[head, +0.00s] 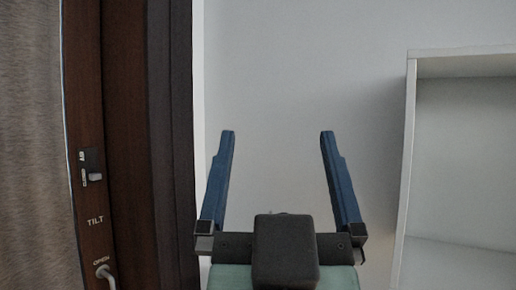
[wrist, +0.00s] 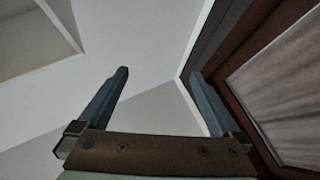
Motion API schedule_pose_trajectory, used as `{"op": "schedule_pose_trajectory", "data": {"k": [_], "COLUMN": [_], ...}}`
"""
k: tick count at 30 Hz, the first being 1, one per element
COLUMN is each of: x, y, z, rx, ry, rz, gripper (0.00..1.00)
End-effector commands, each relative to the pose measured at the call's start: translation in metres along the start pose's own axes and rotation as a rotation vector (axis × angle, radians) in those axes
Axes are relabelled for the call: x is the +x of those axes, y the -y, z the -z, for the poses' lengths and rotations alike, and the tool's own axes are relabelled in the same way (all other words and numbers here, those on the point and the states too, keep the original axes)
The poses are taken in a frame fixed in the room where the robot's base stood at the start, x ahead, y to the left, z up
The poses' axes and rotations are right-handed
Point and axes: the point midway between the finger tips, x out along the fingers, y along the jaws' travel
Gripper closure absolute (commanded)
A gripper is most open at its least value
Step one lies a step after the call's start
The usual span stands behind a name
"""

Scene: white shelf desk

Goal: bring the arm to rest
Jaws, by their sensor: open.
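My gripper (head: 277,134) is raised in front of a pale wall in the head view, with its two blue fingers pointing up. The fingers stand wide apart, open, with nothing between them. In the wrist view my gripper (wrist: 158,73) also shows open and empty, with the wall behind it. It appears apart from everything around it, though its exact distance from the wall cannot be told.
A dark wooden window frame (head: 127,150) with a latch and handle stands to the left in the head view. A white shelf unit (head: 409,150) stands to the right; its visible compartment is empty. Plain wall (head: 290,60) lies between them.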

Motion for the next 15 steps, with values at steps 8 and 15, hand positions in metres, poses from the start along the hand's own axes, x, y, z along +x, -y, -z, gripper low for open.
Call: {"op": "schedule_pose_trajectory", "data": {"k": [8, 15], "x": [-0.009, -0.008], "y": [0.018, 0.018], "z": [0.061, 0.059], "rx": [0.03, 0.029], "ry": [-0.179, -0.175], "rz": [0.037, 0.036], "gripper": [0.0, 0.0]}}
